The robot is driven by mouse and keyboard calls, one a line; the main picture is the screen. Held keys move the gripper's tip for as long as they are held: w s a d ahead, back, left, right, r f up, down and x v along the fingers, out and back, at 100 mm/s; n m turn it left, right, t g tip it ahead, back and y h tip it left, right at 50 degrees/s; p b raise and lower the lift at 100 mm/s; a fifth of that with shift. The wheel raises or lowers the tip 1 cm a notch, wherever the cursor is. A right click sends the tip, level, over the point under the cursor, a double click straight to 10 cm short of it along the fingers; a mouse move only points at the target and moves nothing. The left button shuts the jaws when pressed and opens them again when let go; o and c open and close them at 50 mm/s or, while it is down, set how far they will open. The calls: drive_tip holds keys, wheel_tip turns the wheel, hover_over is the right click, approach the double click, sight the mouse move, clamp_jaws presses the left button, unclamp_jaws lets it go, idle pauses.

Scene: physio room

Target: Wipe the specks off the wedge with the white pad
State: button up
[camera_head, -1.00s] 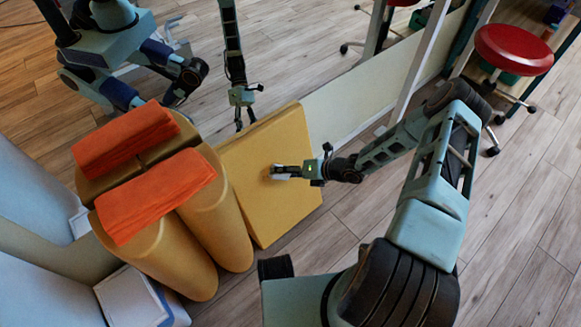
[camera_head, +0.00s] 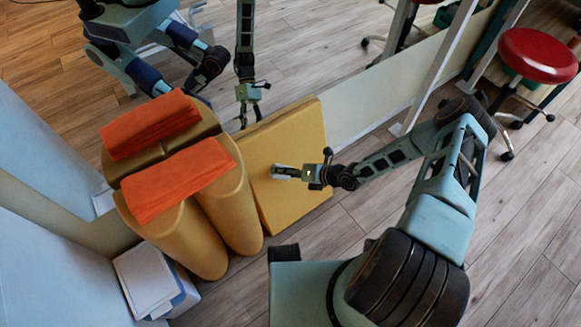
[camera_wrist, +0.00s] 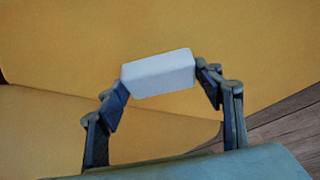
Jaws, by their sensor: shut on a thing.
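The yellow wedge (camera_head: 300,125) leans beside the bolsters, its broad face toward me. My gripper (camera_head: 291,173) is shut on the white pad (camera_head: 281,171), holding it at the middle of that face. In the wrist view the white pad (camera_wrist: 158,74) sits between both fingertips, with the yellow wedge (camera_wrist: 255,45) filling the background. The pad is very close to the face; I cannot tell if it touches. I make out no specks on the visible face; the pad and fingers hide part of it.
Yellow bolsters (camera_head: 237,205) with folded orange towels (camera_head: 183,180) stand left of the wedge. A white box (camera_head: 150,280) is at lower left. A mirror (camera_head: 355,100) behind reflects my arm. A red stool (camera_head: 538,55) stands at far right. Wooden floor (camera_head: 520,240) is clear at lower right.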

drive_tip(key=shift+s+a+p, duration=0.5)
drive_tip(key=shift+a+p, duration=0.15)
drive_tip(key=shift+a, duration=0.15)
drive_tip(key=s+d+r+p, duration=0.1)
drive_tip(key=s+d+p, duration=0.2)
drive_tip(key=s, duration=0.1)
drive_tip(key=shift+s+d+r+p, duration=0.15)
drive_tip(key=shift+s+r+p, duration=0.15)
drive_tip(key=shift+s+r, duration=0.1)
drive_tip(key=shift+s, duration=0.1)
drive_tip(key=shift+s+d+r+p, duration=0.2)
drive_tip(key=shift+s+d+p, duration=0.2)
drive_tip(key=shift+s, duration=0.15)
drive_tip(key=shift+s+d+r+p, duration=0.2)
drive_tip(key=shift+s+d+p, duration=0.2)
drive_tip(key=shift+s, duration=0.15)
